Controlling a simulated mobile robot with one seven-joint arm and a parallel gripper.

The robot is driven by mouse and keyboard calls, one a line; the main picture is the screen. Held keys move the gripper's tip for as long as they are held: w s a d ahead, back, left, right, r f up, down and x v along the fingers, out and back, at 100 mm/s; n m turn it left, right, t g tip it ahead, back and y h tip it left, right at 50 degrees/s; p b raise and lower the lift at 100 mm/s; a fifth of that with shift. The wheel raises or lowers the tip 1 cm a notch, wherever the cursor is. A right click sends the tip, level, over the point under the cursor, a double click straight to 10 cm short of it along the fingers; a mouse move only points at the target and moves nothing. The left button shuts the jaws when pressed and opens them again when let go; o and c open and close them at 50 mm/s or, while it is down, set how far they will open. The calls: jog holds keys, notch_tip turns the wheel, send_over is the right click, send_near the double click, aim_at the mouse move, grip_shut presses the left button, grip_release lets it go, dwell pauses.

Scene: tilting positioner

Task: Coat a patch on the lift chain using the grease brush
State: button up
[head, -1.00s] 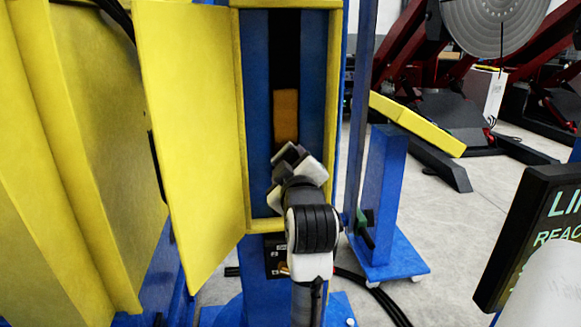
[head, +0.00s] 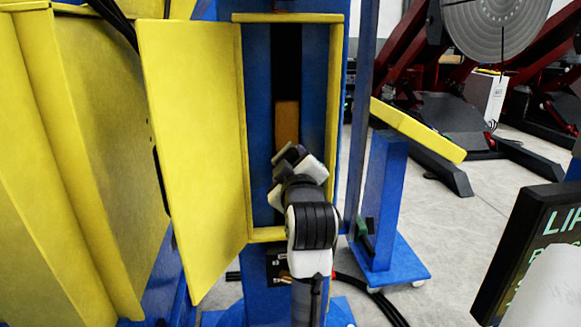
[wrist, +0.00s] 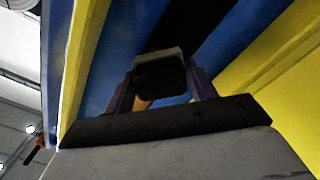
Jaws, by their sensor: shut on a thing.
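The lift chain shows as a dark vertical strip (head: 285,62) inside the open blue-and-yellow housing in the head view. An orange-brown patch (head: 287,120) lies on its line, just above my gripper. My gripper (head: 291,160) is inside the housing opening, in front of the lower part of the strip. In the wrist view my gripper (wrist: 160,78) is shut on a dark block-like part, which I take for the grease brush (wrist: 160,72). A tan piece (wrist: 142,104) shows below it. My gripper hides the bristles, and I cannot tell whether they touch the chain.
The yellow door (head: 195,150) stands open left of the housing. Yellow side frames bound the opening closely. A blue post on a wheeled base (head: 383,200) stands to the right. A dark sign (head: 525,250) is at the lower right. Cables lie on the floor.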

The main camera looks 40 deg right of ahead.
notch_tip(320, 180, up, 2)
jog(key=shift+p, duration=0.55)
jog(key=shift+w+f+b, duration=0.1)
jog(key=shift+f+b, duration=1.4)
jog(key=shift+f, duration=0.65)
jog(key=shift+v, duration=2.95)
jog(key=shift+p+v, duration=0.3)
jog(key=shift+v, duration=1.2)
jog(key=shift+d, duration=0.15)
